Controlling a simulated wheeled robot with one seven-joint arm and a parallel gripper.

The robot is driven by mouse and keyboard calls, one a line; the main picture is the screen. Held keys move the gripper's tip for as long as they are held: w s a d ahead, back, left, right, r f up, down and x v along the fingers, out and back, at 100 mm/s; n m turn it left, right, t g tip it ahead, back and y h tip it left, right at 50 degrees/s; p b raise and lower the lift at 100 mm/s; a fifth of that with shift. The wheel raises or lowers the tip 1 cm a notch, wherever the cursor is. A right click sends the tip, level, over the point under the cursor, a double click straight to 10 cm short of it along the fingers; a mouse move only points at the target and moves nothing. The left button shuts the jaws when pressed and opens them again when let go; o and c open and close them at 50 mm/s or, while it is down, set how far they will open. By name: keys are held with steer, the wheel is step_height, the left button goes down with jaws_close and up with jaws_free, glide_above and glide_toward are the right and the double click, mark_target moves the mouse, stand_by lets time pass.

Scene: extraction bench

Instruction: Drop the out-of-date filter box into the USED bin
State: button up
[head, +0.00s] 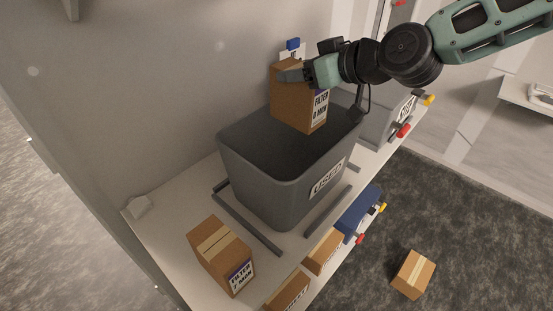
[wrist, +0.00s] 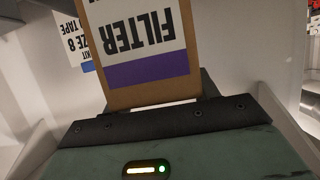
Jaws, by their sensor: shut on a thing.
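My gripper (head: 292,75) is shut on a brown cardboard filter box (head: 297,104) and holds it upright. The dark grey USED bin (head: 262,185) stands on the bench, open at the top. The held box is over the far part of its opening; its lower end shows against the dark interior. Another filter box (head: 222,255) lies on the bench at the near left.
Dark rails (head: 250,220) lie around the bin on the pale bench (head: 170,225). A grey container (head: 385,125) stands behind the bin. One box (head: 413,275) is on the floor.

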steer(key=shift+f+b, duration=2.3)
steer(key=shift+f, duration=0.65)
steer(key=shift+r, duration=0.1)
steer(key=o, duration=1.5)
steer(key=shift+c, duration=0.2)
steer(key=shift+d, duration=0.1)
steer(key=p+v, duration=0.2)
steer(key=v, duration=1.5)
steer(key=shift+s, duration=0.2)
steer(key=shift+d, duration=0.1)
